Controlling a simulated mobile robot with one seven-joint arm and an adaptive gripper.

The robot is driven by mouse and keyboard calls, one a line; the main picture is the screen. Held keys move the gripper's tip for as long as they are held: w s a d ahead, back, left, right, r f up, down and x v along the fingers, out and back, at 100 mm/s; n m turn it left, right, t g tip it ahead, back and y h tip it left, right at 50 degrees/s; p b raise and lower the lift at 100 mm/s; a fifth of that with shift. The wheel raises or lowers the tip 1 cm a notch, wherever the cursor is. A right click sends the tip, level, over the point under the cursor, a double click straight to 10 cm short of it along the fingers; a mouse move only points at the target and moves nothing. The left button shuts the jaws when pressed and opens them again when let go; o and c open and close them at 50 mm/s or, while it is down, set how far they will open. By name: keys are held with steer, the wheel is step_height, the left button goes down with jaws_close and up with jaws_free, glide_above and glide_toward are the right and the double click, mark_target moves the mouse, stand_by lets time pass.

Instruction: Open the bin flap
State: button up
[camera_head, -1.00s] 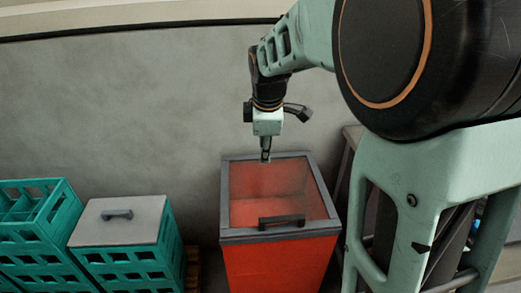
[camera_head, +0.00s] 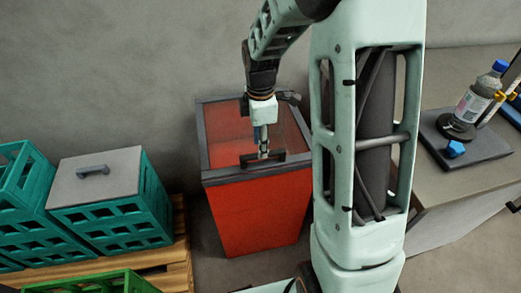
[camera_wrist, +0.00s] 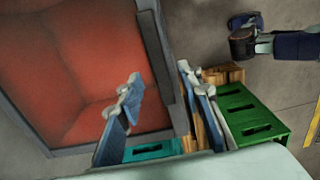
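The red bin (camera_head: 255,215) stands near the wall with a grey-framed, see-through flap (camera_head: 225,130) on top, lying shut. A dark bar handle (camera_head: 250,162) runs along the flap's front edge. My gripper (camera_head: 263,152) points down at the handle from above. In the wrist view my gripper (camera_wrist: 160,85) is open, its two fingers apart on either side of a dark bar along the flap's front edge (camera_wrist: 168,75). I cannot tell whether either finger touches the handle.
Teal crates, one with a grey lid (camera_head: 95,178), stand on a wooden pallet (camera_head: 180,245) at left, with a green crate (camera_head: 105,284) in front. A bench (camera_head: 440,95) with a bottle (camera_head: 478,92) is at right. Floor shows between pallet and bin.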

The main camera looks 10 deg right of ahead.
steer(key=shift+f, duration=1.35)
steer(key=shift+c, duration=0.6)
jaws_close()
